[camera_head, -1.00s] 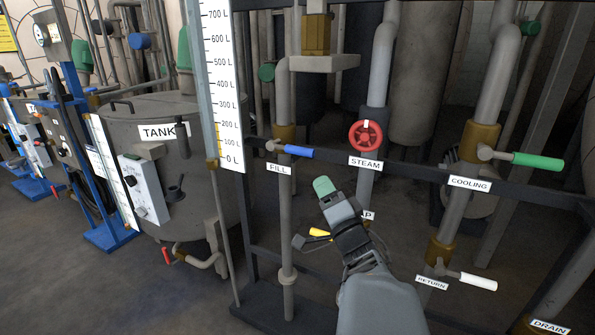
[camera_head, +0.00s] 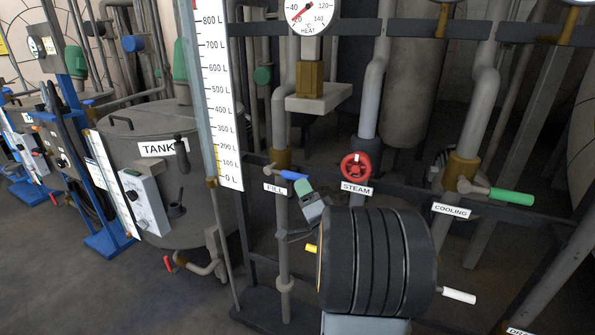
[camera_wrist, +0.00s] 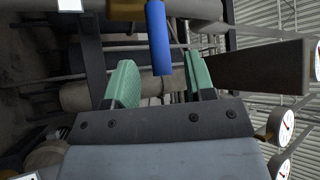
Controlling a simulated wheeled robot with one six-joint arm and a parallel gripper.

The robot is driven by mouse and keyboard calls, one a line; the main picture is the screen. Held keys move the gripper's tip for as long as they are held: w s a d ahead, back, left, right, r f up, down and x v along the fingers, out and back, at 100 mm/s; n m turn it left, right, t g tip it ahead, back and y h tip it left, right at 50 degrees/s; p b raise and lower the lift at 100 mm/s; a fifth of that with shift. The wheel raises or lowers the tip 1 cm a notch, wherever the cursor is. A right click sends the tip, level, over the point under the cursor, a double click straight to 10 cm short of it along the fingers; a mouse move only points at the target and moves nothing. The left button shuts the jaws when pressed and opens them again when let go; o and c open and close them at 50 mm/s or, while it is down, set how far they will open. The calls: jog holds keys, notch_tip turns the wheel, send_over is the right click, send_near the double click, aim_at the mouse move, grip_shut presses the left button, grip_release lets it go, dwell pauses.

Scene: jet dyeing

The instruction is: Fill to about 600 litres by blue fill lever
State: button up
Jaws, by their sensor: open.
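The blue fill lever (camera_head: 292,175) sits on the pipe above the FILL label (camera_head: 275,188) and points right. In the wrist view the blue lever (camera_wrist: 159,38) hangs between my two green fingertips, its end just reaching the gap. My gripper (camera_head: 304,196) is open, right beside the lever's free end; in the wrist view my gripper (camera_wrist: 160,82) shows a clear gap between its fingers, not closed on the lever. The white level scale (camera_head: 218,110) reads 0 to 800 L; I cannot make out a level in its tube.
The red STEAM wheel (camera_head: 355,166) is close to the right of the lever. The green COOLING lever (camera_head: 511,196), the white lever (camera_head: 459,295) and a yellow handle (camera_head: 311,248) are nearby. A heat gauge (camera_head: 309,12) is above. The tank (camera_head: 150,120) stands left.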

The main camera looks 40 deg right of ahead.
aim_at(298, 178)
jog(key=shift+x, duration=2.35)
jog(key=shift+c, duration=0.3)
grip_shut()
